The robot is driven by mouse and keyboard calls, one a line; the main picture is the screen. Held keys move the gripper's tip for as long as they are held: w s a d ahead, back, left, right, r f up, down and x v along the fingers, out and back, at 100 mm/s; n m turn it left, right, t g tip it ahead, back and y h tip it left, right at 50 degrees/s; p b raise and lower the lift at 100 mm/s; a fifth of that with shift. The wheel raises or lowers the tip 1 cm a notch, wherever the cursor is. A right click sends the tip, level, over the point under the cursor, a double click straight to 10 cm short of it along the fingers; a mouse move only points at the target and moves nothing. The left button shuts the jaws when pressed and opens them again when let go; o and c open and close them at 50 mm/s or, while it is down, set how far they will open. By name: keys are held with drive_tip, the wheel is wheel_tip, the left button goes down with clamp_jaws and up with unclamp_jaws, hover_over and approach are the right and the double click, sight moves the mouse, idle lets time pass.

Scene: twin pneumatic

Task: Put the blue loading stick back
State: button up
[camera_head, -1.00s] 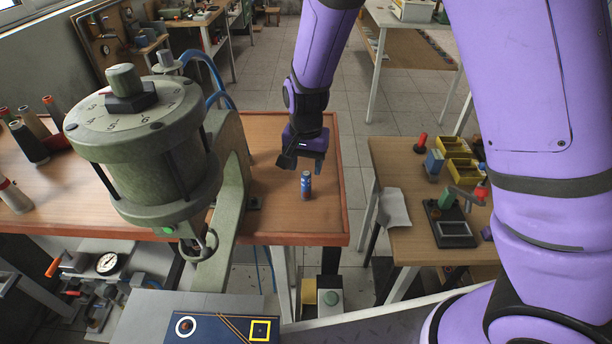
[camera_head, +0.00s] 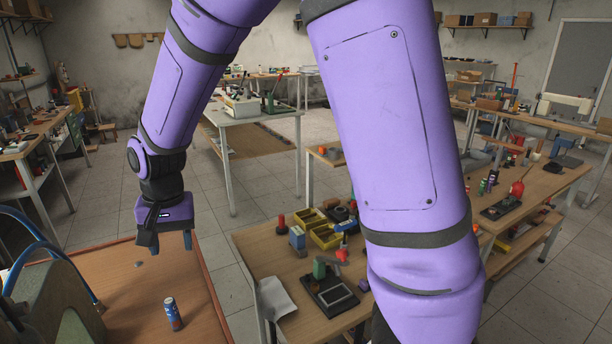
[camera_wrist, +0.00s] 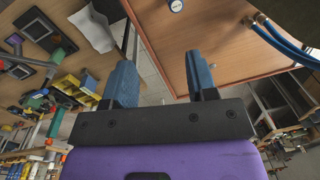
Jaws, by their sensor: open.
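A small blue cylinder with red and pale markings (camera_head: 173,314) stands upright on the orange-brown table in the head view. I cannot tell whether it is the loading stick; I make out no other clear blue stick. Its round pale top shows at the upper edge of the wrist view (camera_wrist: 176,5). My gripper (camera_head: 168,243) is above the table's far part, beyond the cylinder and apart from it. In the wrist view my gripper (camera_wrist: 160,75) has its two blue fingers spread, with nothing between them.
The orange-brown table (camera_head: 120,285) carries a green machine (camera_head: 50,310) with blue hoses at left. A wooden side table (camera_head: 262,250) to the right holds a white cloth (camera_head: 283,300), yellow bins (camera_head: 325,236) and a dark fixture (camera_head: 331,293). A floor gap separates the tables.

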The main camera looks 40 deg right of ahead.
drive_tip(key=s+d+r+n+t+y, duration=0.1)
drive_tip(key=s+d+r+n+t, duration=0.1)
drive_tip(key=s+d+r, duration=0.85)
drive_tip(key=s+d+r+n+t+h, duration=0.1)
drive_tip(key=s+d+r, duration=0.2)
drive_tip(key=s, duration=0.2)
drive_tip(key=s+d+r+n+t, duration=0.1)
drive_tip(key=s+d+r, duration=0.2)
drive_tip(key=s, duration=0.3)
drive_tip(key=shift+s+r+t+h, duration=0.3)
drive_tip(key=shift+r+t+h, duration=0.05)
drive_tip(key=shift+t+h, duration=0.05)
drive_tip(key=shift+d, duration=0.1)
